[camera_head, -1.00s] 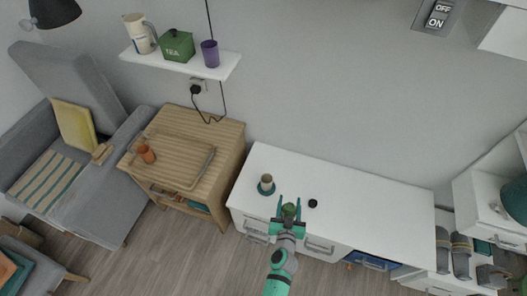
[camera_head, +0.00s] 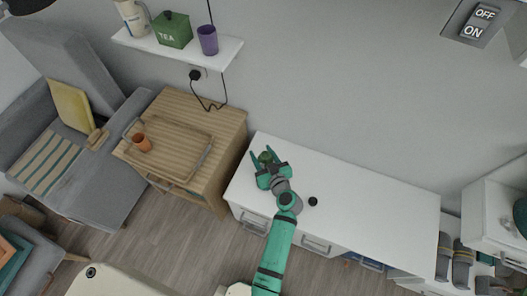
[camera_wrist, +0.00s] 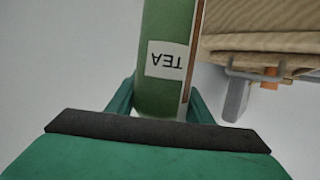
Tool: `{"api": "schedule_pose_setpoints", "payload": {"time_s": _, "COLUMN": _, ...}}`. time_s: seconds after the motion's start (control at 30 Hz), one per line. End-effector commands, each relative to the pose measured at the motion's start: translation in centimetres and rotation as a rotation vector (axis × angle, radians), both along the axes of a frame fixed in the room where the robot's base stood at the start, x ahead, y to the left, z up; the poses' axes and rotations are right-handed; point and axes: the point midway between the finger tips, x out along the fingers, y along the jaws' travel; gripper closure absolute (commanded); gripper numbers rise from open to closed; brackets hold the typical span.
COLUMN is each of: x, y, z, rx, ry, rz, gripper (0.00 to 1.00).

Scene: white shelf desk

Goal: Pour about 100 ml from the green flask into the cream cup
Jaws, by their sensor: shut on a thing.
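My gripper (camera_head: 266,157) is over the left part of the white desk, shut on the green flask (camera_head: 265,156). In the wrist view the flask (camera_wrist: 163,80) is a green cylinder between the fingers, with a white "TEA" label upside down in the picture. The tilt of the flask is hard to judge. The cream cup and its teal saucer cannot be seen now. The gripper and wrist cover the part of the desk where they stood. No liquid is visible.
A small black round thing (camera_head: 313,202) lies on the white desk (camera_head: 370,205), right of my arm. The desk is clear further right. A wooden cabinet (camera_head: 225,135) with a tray and an orange cup (camera_head: 142,144) stands to the left. A wall shelf (camera_head: 222,58) is above.

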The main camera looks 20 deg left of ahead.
Motion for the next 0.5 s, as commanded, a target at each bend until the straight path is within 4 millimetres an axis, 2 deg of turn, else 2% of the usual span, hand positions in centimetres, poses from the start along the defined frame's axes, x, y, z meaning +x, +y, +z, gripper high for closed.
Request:
{"api": "schedule_pose_setpoints", "payload": {"time_s": 0.23, "x": 0.0, "y": 0.0, "z": 0.1, "rx": -0.002, "ry": 0.000, "rz": -0.001, "gripper": 0.90}}
{"api": "schedule_pose_setpoints", "payload": {"time_s": 0.5, "x": -0.3, "y": -0.2, "z": -1.6, "rx": -0.018, "ry": 0.092, "rz": -0.003, "gripper": 0.90}}
